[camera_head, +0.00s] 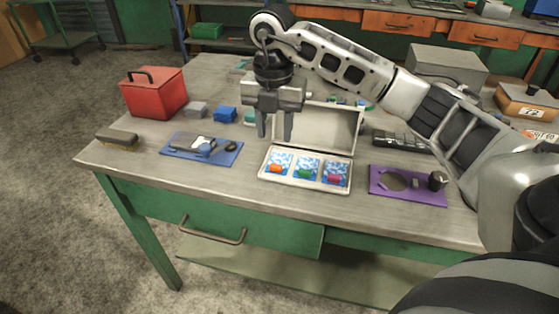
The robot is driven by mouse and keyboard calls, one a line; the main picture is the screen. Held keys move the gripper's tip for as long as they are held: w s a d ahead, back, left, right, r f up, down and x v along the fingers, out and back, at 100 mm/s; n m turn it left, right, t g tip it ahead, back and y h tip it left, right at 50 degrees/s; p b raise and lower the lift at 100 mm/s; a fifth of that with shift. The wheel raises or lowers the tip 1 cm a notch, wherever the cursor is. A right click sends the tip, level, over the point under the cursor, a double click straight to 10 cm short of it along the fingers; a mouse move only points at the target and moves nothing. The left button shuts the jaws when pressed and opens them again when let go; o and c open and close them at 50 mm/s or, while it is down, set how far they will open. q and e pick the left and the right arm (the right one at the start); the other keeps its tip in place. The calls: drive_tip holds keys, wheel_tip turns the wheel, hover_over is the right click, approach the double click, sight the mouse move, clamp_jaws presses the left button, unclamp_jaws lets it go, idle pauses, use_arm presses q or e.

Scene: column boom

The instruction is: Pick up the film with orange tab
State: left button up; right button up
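An open white case (262,168) lies on the workbench with three blue-and-white patterned films in a row of compartments. The film with orange tab (279,160) is in the left compartment, with its orange tab at its lower edge. The film with the green tab (307,165) is in the middle and the film with the red-pink tab (336,171) is on the right. My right gripper (275,134) points down above the left side of the case, over the orange-tab film. Its two fingers are apart with nothing visible between them. My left gripper is not in view.
A blue mat (178,151) with tools lies left of the case, and a purple mat (410,194) lies to its right. The case's raised lid (330,128) stands behind the films.

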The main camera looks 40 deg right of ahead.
sight(275, 166)
wheel_tip(275, 166, down, 10)
drive_tip(key=shift+w+d+r+p, duration=0.1)
drive_tip(key=shift+r+p, duration=0.1)
drive_tip(key=shift+p, duration=0.4)
drive_tip(key=c, duration=0.7)
